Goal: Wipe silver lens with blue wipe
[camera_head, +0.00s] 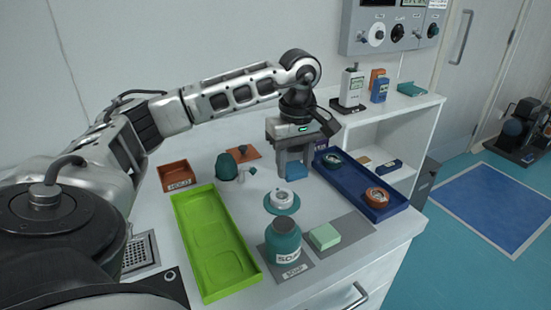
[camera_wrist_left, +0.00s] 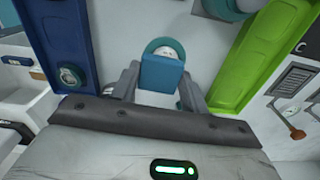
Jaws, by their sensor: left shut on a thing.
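The silver lens (camera_head: 283,198) sits on a round teal base on the white table, between the green and blue trays. My left gripper (camera_head: 295,175) points down just behind it and is shut on the blue wipe (camera_head: 297,171). In the left wrist view the blue wipe (camera_wrist_left: 162,75) is between the two fingers and covers part of the silver lens (camera_wrist_left: 165,50). I cannot tell whether the wipe touches the lens. My right gripper is not in view.
An empty green tray (camera_head: 178,205) lies left. A blue tray (camera_head: 402,207) at right holds a teal-rimmed piece (camera_head: 333,160) and an orange one (camera_head: 377,196). A teal soap bottle (camera_head: 283,243) and green sponge (camera_head: 324,236) stand in front; a teal bulb blower (camera_head: 227,166) is behind left.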

